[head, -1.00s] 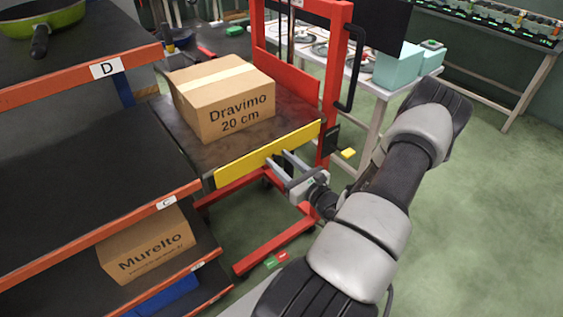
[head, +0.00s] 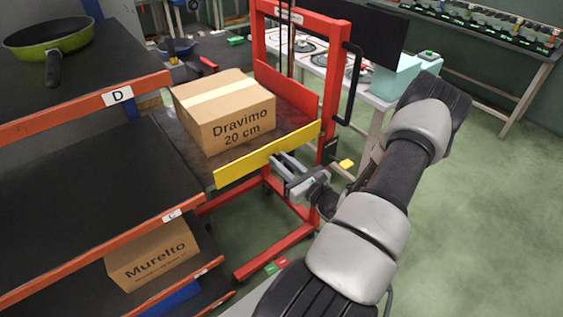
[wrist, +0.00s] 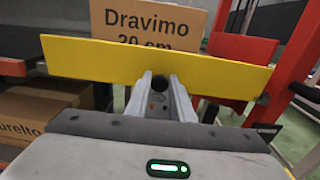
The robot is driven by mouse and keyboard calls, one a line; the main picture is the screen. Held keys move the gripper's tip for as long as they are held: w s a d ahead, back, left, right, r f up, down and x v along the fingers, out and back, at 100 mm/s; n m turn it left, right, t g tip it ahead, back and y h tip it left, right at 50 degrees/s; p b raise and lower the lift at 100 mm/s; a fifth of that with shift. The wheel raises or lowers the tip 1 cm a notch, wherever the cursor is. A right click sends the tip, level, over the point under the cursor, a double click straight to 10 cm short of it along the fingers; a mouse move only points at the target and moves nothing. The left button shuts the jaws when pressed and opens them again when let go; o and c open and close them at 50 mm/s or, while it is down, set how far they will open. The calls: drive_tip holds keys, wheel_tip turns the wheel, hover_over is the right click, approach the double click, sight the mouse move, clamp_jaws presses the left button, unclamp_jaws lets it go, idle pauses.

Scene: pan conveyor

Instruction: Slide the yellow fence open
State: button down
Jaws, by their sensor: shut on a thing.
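The yellow fence (head: 262,157) is a flat bar along the near edge of the red lift cart's dark platform (head: 236,160). In the wrist view the fence (wrist: 100,60) spans most of the picture's width, slightly tilted. My gripper (head: 284,168) is at the middle of the fence on its near side. In the wrist view my gripper (wrist: 160,84) has its fingers close together around a dark round knob (wrist: 160,86) on the fence. A cardboard box marked Dravimo 20 cm (head: 228,112) stands on the platform behind the fence.
An orange-edged shelf (head: 150,232) stands left of the cart, with a Murelto box (head: 152,255) below and a green pan (head: 48,38) on top. The cart's red frame (head: 333,80) and black handle (head: 352,85) rise behind. Green floor (head: 465,220) is clear at right.

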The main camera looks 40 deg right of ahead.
drive_tip(key=shift+r, duration=0.25)
drive_tip(key=c, duration=1.6)
unclamp_jaws()
drive_tip(key=shift+o, duration=0.2)
drive_tip(key=shift+s+f, duration=0.1)
drive_tip(key=s, duration=1.7)
drive_tip(key=shift+a, duration=0.35)
drive_tip(key=shift+s, duration=0.1)
